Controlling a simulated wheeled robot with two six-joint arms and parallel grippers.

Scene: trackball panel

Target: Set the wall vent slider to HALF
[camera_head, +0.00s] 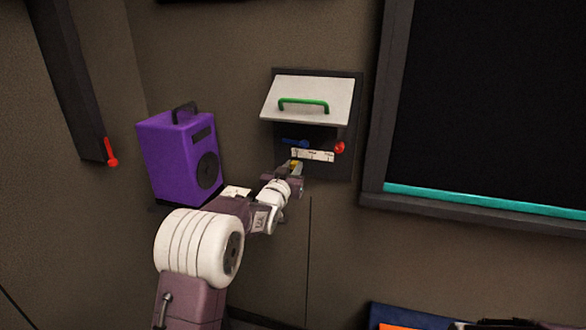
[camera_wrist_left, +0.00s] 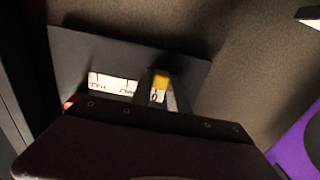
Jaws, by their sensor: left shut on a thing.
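The wall vent panel (camera_head: 341,167) is a dark plate with a white scale strip (camera_head: 313,155). Its small yellow slider knob (camera_head: 295,164) is at the left end of the strip. In the left wrist view the knob (camera_wrist_left: 161,80) shows between my fingers, at the right end of the strip (camera_wrist_left: 110,83), beside a mark like a 0. The other labels are too blurred to read surely. My left gripper (camera_head: 298,168) is shut on the knob; its fingers also show in the wrist view (camera_wrist_left: 160,92). My right gripper does not show.
A raised white flap (camera_head: 330,97) with a green handle (camera_head: 303,103) hangs above the strip. A blue part (camera_head: 294,143) and a red knob (camera_head: 340,148) sit beneath it. A purple speaker-like box (camera_head: 165,160) stands left. A dark framed board (camera_head: 485,90) is right.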

